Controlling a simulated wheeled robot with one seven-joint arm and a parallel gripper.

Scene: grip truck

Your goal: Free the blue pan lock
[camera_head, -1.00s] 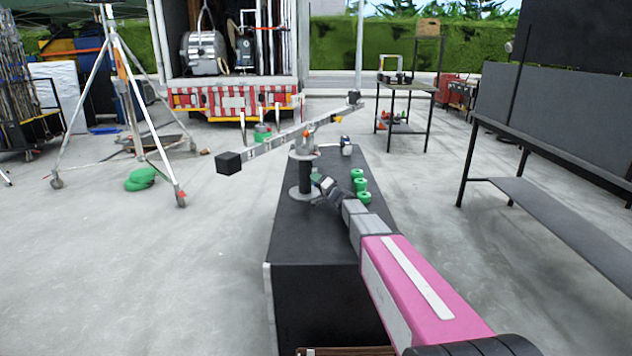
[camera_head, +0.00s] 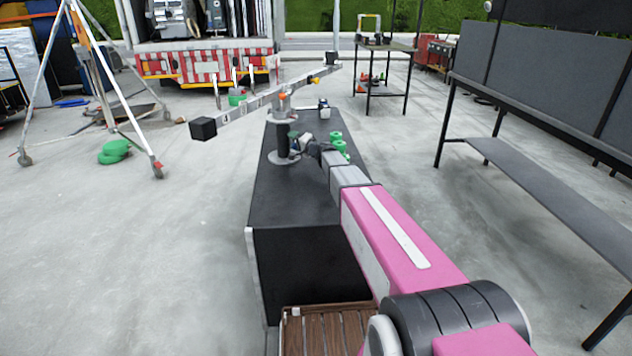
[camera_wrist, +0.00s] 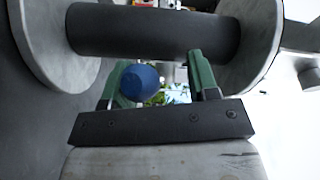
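The blue pan lock (camera_wrist: 139,82) is a round blue knob in the wrist view, beside the dark post (camera_wrist: 150,30) that runs between two grey discs. My gripper (camera_wrist: 163,78) has green fingers spread apart. The knob lies in the span between them, close to the left finger and overlapping it in view; a wide gap separates it from the right finger. I cannot tell whether the left finger touches it. In the head view my gripper (camera_head: 302,145) is just right of the post (camera_head: 282,143), and the blue knob cannot be made out.
The post stands on a black-topped box (camera_head: 300,195) and carries a long slanting beam (camera_head: 240,112) with a black block (camera_head: 203,128) at its left end. Green discs (camera_head: 338,142) stand right of my gripper. A tripod (camera_head: 85,85) is left; a long grey bench (camera_head: 545,180) is right.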

